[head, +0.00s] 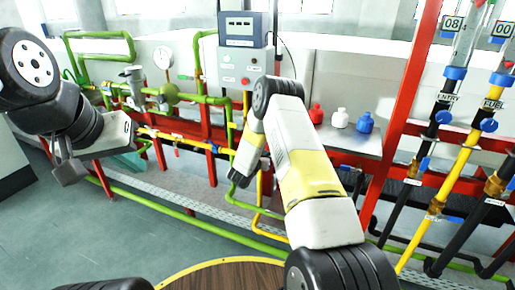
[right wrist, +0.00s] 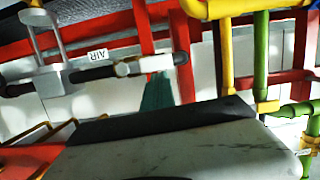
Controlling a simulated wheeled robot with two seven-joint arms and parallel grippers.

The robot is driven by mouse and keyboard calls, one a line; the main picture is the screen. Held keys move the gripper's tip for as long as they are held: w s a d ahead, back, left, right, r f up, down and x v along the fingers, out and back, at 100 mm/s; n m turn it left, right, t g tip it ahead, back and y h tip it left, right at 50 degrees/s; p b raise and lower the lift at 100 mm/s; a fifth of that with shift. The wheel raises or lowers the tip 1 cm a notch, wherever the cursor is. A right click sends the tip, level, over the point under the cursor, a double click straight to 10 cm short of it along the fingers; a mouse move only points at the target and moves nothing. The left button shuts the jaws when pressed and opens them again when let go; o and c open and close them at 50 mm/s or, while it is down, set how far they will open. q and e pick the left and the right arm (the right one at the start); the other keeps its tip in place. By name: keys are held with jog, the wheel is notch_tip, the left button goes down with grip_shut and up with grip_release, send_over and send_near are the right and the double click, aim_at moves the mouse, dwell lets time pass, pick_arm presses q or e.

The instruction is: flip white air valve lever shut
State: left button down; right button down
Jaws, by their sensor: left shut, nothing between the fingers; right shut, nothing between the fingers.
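In the right wrist view, a black pipe (right wrist: 95,72) carries a white AIR label (right wrist: 97,56). A pale, lever-like piece (right wrist: 146,66) lies roughly in line with this pipe, to the right of the label; its exact setting is hard to tell. I cannot make out this lever in the head view. My right gripper (head: 244,174) is shut and empty, pointing down in front of the pipework. Its pale and dark body fills the lower part of the right wrist view, apart from the lever. My left gripper (head: 69,170) is shut and empty at the left, above the floor.
Green pipes (head: 205,228) and red frame posts (head: 415,75) surround the work area. A grey control box (head: 243,60) stands behind my right arm. Red, white and blue bottles (head: 365,123) stand on a shelf. Labelled fuel pipes (head: 455,165) rise at right. Open floor (head: 100,230) lies at left.

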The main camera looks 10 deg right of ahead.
jog(key=shift+a+f+n, duration=0.1)
jog(key=shift+f+n, duration=0.2)
jog(key=shift+n, duration=0.1)
notch_tip(320, 180, down, 8)
jog(key=s+d+n+h, duration=0.1)
jog(key=n+h, duration=0.3)
jog(key=n, duration=0.9)
jog(key=shift+d+r, duration=0.25)
jog(key=shift+d, duration=0.2)
jog(key=shift+s+d+f, duration=0.1)
jog(key=shift+s, duration=0.05)
dwell(0.3)
